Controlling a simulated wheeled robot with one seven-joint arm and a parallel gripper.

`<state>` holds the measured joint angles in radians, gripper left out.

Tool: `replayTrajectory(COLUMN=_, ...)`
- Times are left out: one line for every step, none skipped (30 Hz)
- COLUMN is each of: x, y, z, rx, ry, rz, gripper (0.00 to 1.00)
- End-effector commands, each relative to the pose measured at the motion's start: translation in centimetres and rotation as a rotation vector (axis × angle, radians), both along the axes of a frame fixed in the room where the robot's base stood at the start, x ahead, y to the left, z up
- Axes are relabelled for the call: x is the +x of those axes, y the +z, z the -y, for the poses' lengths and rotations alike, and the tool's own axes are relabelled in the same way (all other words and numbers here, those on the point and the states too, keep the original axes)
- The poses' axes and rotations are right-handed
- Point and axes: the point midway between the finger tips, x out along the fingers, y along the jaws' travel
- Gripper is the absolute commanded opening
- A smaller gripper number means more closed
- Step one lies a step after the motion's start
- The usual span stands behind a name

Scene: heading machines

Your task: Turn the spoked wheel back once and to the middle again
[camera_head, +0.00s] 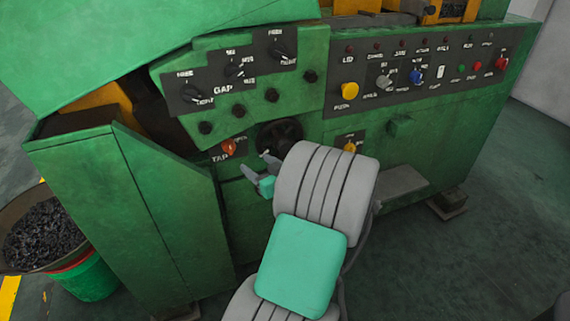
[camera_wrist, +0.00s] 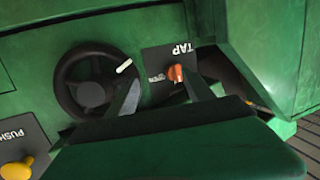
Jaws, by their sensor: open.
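The spoked wheel (camera_head: 281,133) is black and sits on the green machine's front, partly hidden behind my arm in the head view. In the wrist view the wheel (camera_wrist: 91,94) shows nearly whole at the upper left, with dark spokes and a pale handle (camera_wrist: 124,66) at its rim, on the side toward the TAP plate. My gripper (camera_head: 258,164) is in front of the panel just below the wheel. In the wrist view its fingers (camera_wrist: 162,90) are apart with nothing between them. One finger appears close to the handle; I cannot tell whether they touch.
An orange-red TAP knob (camera_wrist: 175,74) is close beside the wheel, near my other finger. A yellow push knob (camera_head: 350,147) is to the wheel's right. Black knobs (camera_head: 271,95) sit above it. A bin of dark pieces (camera_head: 48,232) stands at the left.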

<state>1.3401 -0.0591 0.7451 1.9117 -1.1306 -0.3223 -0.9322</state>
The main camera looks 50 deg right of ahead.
Motion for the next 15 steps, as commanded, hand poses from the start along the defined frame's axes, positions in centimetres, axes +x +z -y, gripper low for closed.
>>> replayTrajectory(x=-2.7, y=-1.2, z=3.1, rx=-0.015, ry=-0.093, rz=0.059, gripper=0.61)
replayTrajectory(x=-4.1, y=-1.2, z=4.5, rx=-0.028, ry=-0.139, rz=0.091, gripper=0.61)
replayTrajectory(x=-5.6, y=-1.0, z=6.0, rx=-0.045, ry=-0.188, rz=0.124, gripper=0.61)
replayTrajectory(x=-6.4, y=-0.9, z=6.7, rx=-0.053, ry=-0.216, rz=0.143, gripper=0.61)
replayTrajectory(x=-7.1, y=-0.7, z=7.3, rx=-0.061, ry=-0.237, rz=0.156, gripper=0.61)
replayTrajectory(x=-7.5, y=-0.6, z=7.7, rx=-0.066, ry=-0.252, rz=0.168, gripper=0.61)
replayTrajectory(x=-7.5, y=-0.5, z=8.0, rx=-0.068, ry=-0.259, rz=0.171, gripper=0.61)
replayTrajectory(x=-7.2, y=-0.4, z=8.2, rx=-0.07, ry=-0.259, rz=0.173, gripper=0.61)
replayTrajectory(x=-6.7, y=-0.2, z=8.4, rx=-0.071, ry=-0.257, rz=0.173, gripper=0.61)
replayTrajectory(x=-6.3, y=-0.2, z=8.7, rx=-0.072, ry=-0.257, rz=0.171, gripper=0.61)
replayTrajectory(x=-5.7, y=-0.2, z=8.9, rx=-0.071, ry=-0.254, rz=0.172, gripper=0.61)
replayTrajectory(x=-5.0, y=-0.2, z=9.2, rx=-0.072, ry=-0.254, rz=0.171, gripper=0.61)
replayTrajectory(x=-4.5, y=-0.2, z=9.6, rx=-0.071, ry=-0.254, rz=0.171, gripper=0.61)
replayTrajectory(x=-3.9, y=-0.2, z=9.9, rx=-0.07, ry=-0.253, rz=0.171, gripper=0.61)
replayTrajectory(x=-3.2, y=-0.2, z=10.3, rx=-0.07, ry=-0.253, rz=0.171, gripper=0.61)
